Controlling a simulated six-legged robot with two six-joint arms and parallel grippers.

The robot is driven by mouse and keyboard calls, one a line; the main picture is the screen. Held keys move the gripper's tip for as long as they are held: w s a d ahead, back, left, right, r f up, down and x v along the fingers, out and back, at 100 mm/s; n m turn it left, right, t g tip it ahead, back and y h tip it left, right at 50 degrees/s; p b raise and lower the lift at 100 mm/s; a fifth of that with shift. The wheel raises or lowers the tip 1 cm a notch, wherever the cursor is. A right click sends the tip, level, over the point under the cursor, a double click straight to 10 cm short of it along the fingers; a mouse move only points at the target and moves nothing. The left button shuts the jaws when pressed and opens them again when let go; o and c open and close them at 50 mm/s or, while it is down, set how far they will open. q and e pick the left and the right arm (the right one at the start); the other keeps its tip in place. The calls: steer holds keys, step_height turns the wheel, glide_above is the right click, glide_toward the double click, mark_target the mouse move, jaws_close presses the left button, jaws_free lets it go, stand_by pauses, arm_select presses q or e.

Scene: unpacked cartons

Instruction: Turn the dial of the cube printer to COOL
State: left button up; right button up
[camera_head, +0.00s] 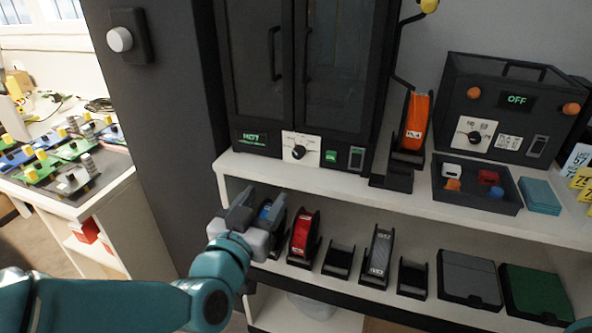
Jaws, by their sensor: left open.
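The cube printer (330,70) is the tall black cabinet with two dark glass doors, standing on the upper shelf. Its small display (250,139) shows green letters that read HOT. Its dial (299,152) is a black knob on a white plate below the doors. The plate's marks are too small to read. My left gripper (257,207) is open and empty, below and left of the dial, in front of the lower shelf and apart from the dial. It partly hides a blue spool (265,211). My right gripper is not in view.
A green button (331,156) and a switch (356,158) sit right of the dial. The upper shelf's front edge (290,177) lies between the gripper and the dial. An orange spool (415,122) stands to the right. A black machine (510,70) farther right reads OFF.

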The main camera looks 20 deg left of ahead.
mark_target(297, 154)
arm_select(q)
steer(key=w, duration=1.1)
steer(key=w+d, duration=0.1)
steer(key=w, duration=0.4)
steer(key=shift+w+f+p, duration=0.15)
steer(key=shift+p, duration=0.2)
jaws_close()
